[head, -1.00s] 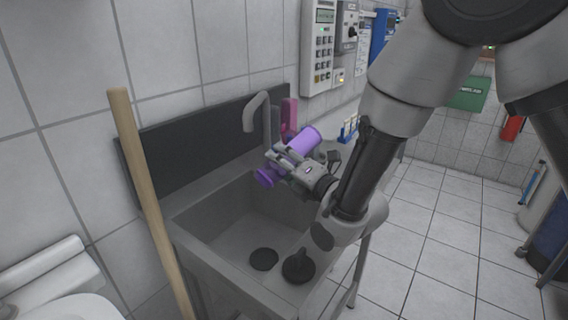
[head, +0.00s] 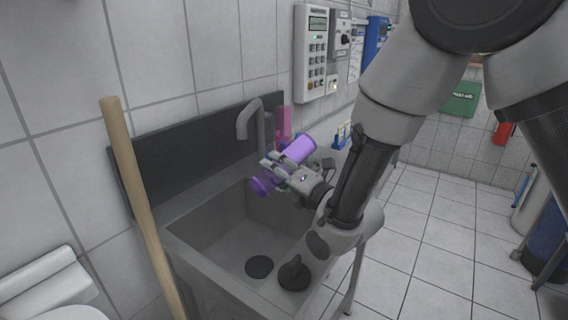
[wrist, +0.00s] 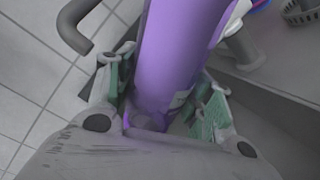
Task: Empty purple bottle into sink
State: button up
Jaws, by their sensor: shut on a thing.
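The purple bottle (head: 300,149) is held tilted over the sink (head: 225,238), with its narrower flared end (head: 261,186) low and to the left, above the basin. My gripper (head: 284,172) is shut around the bottle's middle. In the wrist view the purple bottle (wrist: 178,50) fills the centre between the green-padded fingers of my gripper (wrist: 165,112). Whether anything flows out of the bottle cannot be seen.
A grey faucet (head: 249,125) rises behind the bottle, close to it. A pink object (head: 285,120) stands at the back. A dark drain (head: 259,266) and a black plunger-like object (head: 294,274) are at the sink. A wooden pole (head: 140,190) stands at the left.

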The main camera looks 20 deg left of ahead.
aim_at(259, 187)
jog(key=shift+w+f+m, duration=0.1)
jog(key=shift+f+m, duration=0.25)
jog(key=shift+m, duration=0.05)
jog(key=s+f+m, duration=0.1)
jog(key=m, duration=0.3)
jog(key=s+a+f+m, duration=0.1)
jog(key=f+m, duration=0.1)
jog(key=m, duration=0.2)
jog(key=s+a+f+m, duration=0.1)
jog(key=f+m, duration=0.1)
jog(key=m, duration=0.1)
jog(key=shift+s+a+m, duration=0.1)
jog(key=shift+a+m, duration=0.05)
jog(key=shift+m, duration=0.25)
jog(key=m, duration=0.2)
jog(key=s+r+m, duration=0.1)
jog(key=a+r+m, duration=0.1)
jog(key=m, duration=0.1)
jog(key=shift+s+r+m, duration=0.1)
jog(key=shift+s+m, duration=0.05)
jog(key=shift+m, duration=0.15)
jog(key=m, duration=0.1)
jog(key=r+m, duration=0.1)
jog(key=m, duration=0.1)
jog(key=s+r+m, duration=0.1)
jog(key=m, duration=0.1)
jog(key=shift+a, duration=0.35)
